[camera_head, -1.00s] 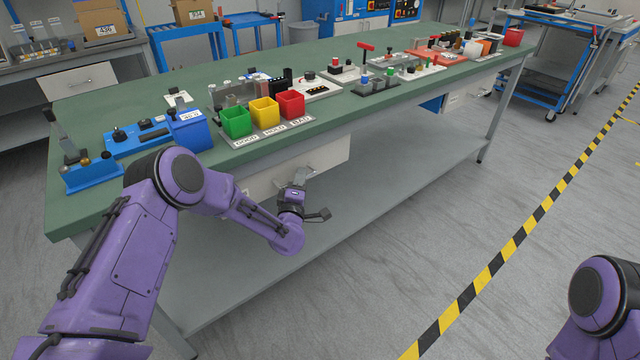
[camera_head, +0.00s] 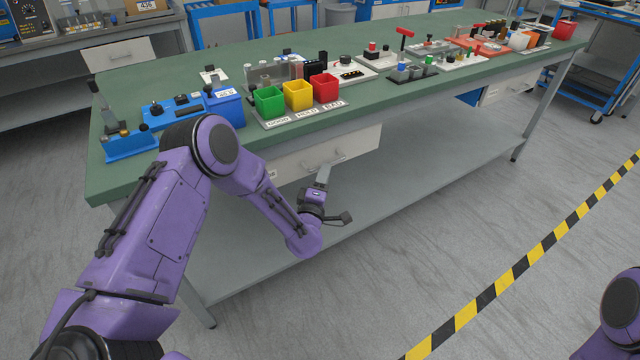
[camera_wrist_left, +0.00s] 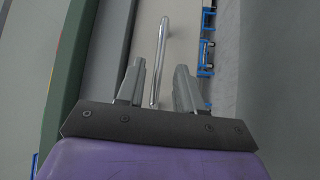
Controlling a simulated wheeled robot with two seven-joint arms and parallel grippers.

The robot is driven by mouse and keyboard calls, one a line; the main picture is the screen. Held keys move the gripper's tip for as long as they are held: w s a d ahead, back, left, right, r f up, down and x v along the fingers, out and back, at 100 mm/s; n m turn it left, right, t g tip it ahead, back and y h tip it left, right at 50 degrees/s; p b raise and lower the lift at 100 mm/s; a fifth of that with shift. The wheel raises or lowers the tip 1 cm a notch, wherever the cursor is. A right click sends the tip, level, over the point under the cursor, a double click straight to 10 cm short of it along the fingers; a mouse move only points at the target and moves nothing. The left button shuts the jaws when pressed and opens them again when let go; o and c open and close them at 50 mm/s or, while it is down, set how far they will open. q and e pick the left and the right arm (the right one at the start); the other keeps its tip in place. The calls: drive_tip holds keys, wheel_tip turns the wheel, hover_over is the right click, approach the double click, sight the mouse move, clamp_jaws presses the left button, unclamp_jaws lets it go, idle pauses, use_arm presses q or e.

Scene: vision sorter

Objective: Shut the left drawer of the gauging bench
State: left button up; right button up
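The gauging bench (camera_head: 420,90) has a green top and a pale grey lower shelf. The white left drawer front (camera_head: 358,146) shows under its near edge, below the coloured bins. How far the drawer stands out is hard to tell. My left gripper (camera_head: 332,192) is in front of the drawer front, at the handle. In the left wrist view the gripper (camera_wrist_left: 158,88) is open. The shiny handle bar (camera_wrist_left: 162,50) runs between its two fingers, with a visible gap on each side. My right gripper is out of view; only part of my right arm shows at the lower right.
Green (camera_head: 269,102), yellow (camera_head: 298,95) and red (camera_head: 325,88) bins stand on the bench above the drawer. A blue fixture (camera_head: 180,115) is at the left end. The floor in front is clear, with a yellow-black tape line (camera_head: 510,273).

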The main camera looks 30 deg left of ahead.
use_arm(q)
drive_tip(key=v, duration=0.5)
drive_tip(key=s+f+m+g+h, duration=0.2)
drive_tip(key=s+f+m+g, duration=0.7)
drive_tip(key=s+f, duration=0.7)
drive_tip(key=s+a+f+m+g, duration=0.1)
drive_tip(key=s+g, duration=0.1)
drive_tip(key=s, duration=0.4)
drive_tip(key=s+a+f+m+g+y, duration=0.1)
drive_tip(key=s+f+g, duration=0.1)
drive_tip(key=s, duration=0.4)
drive_tip(key=s+a+f+m+g, duration=0.1)
drive_tip(key=s+g, duration=0.2)
drive_tip(key=s, duration=0.4)
wheel_tip(320, 180, up, 14)
drive_tip(key=s+p, duration=0.1)
drive_tip(key=p, duration=1.3)
drive_tip(key=shift+s+a+y, duration=0.3)
drive_tip(key=shift+s+a, duration=0.05)
drive_tip(key=shift+a, duration=0.05)
